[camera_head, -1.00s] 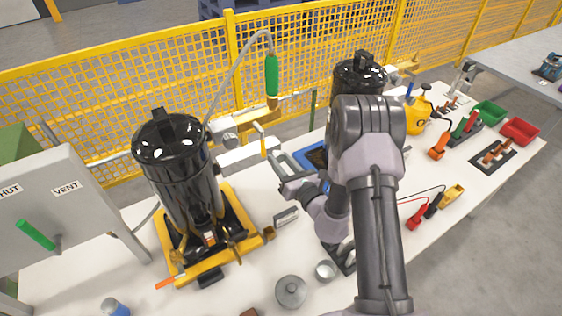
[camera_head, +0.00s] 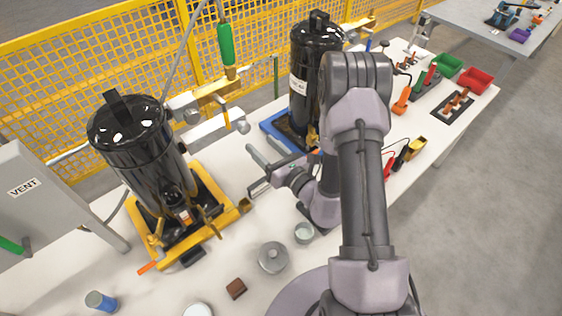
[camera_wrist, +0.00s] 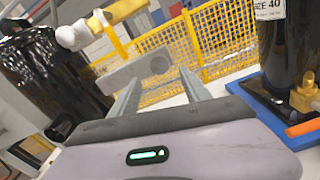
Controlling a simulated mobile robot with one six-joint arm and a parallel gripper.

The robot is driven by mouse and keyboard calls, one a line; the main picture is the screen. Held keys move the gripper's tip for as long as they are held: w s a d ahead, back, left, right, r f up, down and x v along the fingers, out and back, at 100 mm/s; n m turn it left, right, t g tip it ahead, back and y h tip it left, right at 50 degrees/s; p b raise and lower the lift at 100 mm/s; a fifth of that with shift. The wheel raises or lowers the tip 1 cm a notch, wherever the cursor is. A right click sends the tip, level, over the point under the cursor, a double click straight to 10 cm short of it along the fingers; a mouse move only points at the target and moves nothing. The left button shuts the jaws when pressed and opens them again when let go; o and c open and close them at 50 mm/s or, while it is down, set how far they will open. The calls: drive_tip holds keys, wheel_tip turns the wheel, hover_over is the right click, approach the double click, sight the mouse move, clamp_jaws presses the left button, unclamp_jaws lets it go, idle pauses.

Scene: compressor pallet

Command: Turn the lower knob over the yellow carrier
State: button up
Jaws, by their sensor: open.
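The yellow carrier (camera_head: 216,231) stands on the bench with a black cylinder (camera_head: 143,150) upright in it. My gripper (camera_head: 250,170) is open and empty, in front of the lower knob.
A second black cylinder (camera_head: 313,85) stands in a blue carrier (camera_head: 272,125) close to my arm. A grey pot (camera_head: 273,257) and a small brown block (camera_head: 236,289) lie on the front of the bench. A yellow fence (camera_head: 75,105) runs behind.

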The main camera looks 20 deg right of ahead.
drive_tip(key=v, duration=0.9)
drive_tip(key=shift+s, duration=0.3)
